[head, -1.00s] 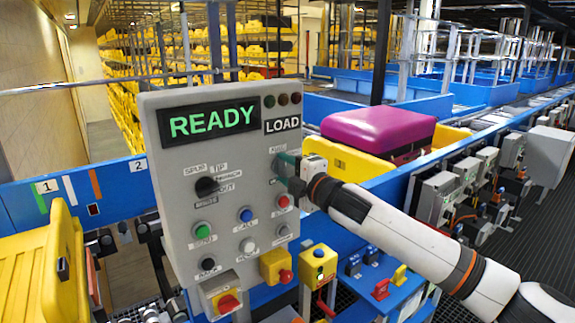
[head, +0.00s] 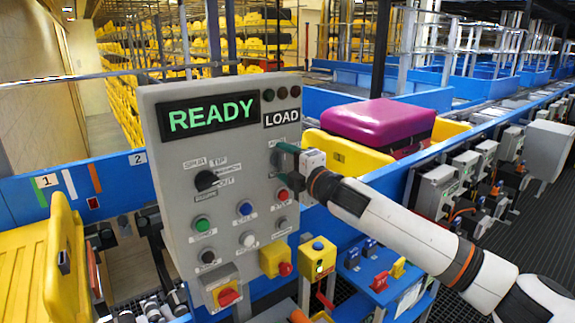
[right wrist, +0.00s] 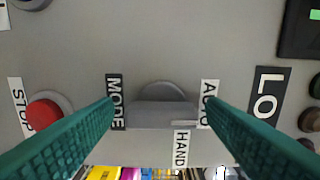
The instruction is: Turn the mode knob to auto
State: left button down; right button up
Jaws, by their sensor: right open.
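The mode knob (right wrist: 162,108) is a grey knob on the grey control panel (head: 165,150). In the right wrist view it sits between the MODE label (right wrist: 115,102), the AUTO label (right wrist: 209,103) and the HAND label (right wrist: 181,148). My right gripper (right wrist: 162,118) is open, with one green finger on each side of the knob; I cannot tell whether they touch it. In the head view my right gripper (head: 284,166) is at the panel's right side and hides the knob. My left gripper is not in view.
The panel has a READY display (head: 208,115), a black selector knob (head: 206,180), a red stop button (right wrist: 45,112) and several other buttons. A yellow tray (head: 345,155) with a magenta case (head: 378,122) stands behind my right arm. A yellow box with a red knob (head: 273,261) sticks out below.

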jog(key=shift+s+d, duration=0.1)
jog(key=shift+s+d+f, duration=0.1)
jog(key=shift+s+d, duration=0.1)
jog(key=shift+s, duration=0.05)
jog(key=b+v, duration=0.4)
jog(key=v, duration=0.7)
